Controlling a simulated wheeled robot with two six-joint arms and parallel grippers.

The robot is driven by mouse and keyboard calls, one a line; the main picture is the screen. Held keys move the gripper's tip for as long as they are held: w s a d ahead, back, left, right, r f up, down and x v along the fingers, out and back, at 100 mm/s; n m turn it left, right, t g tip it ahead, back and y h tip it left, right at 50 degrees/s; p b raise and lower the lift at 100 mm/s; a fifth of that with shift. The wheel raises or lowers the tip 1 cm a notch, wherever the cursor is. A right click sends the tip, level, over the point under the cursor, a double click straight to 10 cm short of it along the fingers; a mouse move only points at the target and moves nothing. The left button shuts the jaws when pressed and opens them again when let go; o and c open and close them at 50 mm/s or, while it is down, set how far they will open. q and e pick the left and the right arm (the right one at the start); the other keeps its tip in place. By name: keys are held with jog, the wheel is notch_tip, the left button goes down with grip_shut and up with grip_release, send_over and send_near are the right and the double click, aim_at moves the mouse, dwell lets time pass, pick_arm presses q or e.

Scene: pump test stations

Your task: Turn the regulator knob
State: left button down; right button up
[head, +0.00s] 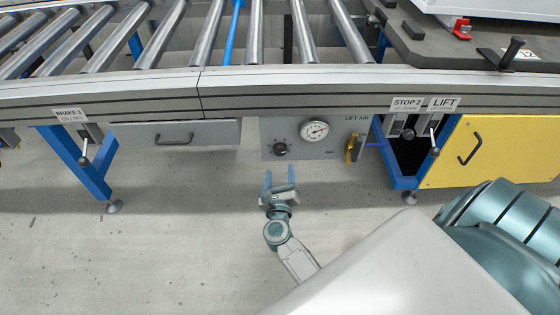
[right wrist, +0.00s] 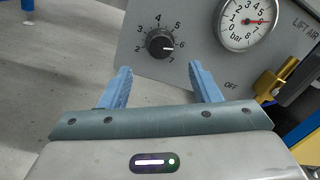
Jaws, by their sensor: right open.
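The regulator knob (head: 281,149) is a small black dial on the grey LIFT AIR panel (head: 300,153) under the conveyor's front rail. In the right wrist view the black knob (right wrist: 160,43) sits inside a printed scale, with its white mark towards the 6 to 7 side. My right gripper (head: 280,178) is open and empty, just below and in front of the panel. In the right wrist view its two blue fingers (right wrist: 162,82) stand apart, with the knob beyond and between them, not touched. My left gripper is not in view.
A round pressure gauge (head: 314,131) sits right of the knob. A brass valve with a yellow handle (head: 354,150) is at the panel's right side. A grey drawer (head: 176,133) is left of it, and a yellow cabinet door (head: 490,152) right. Levers (head: 434,146) hang below the rail.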

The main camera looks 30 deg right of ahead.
jog(key=shift+v, duration=1.7)
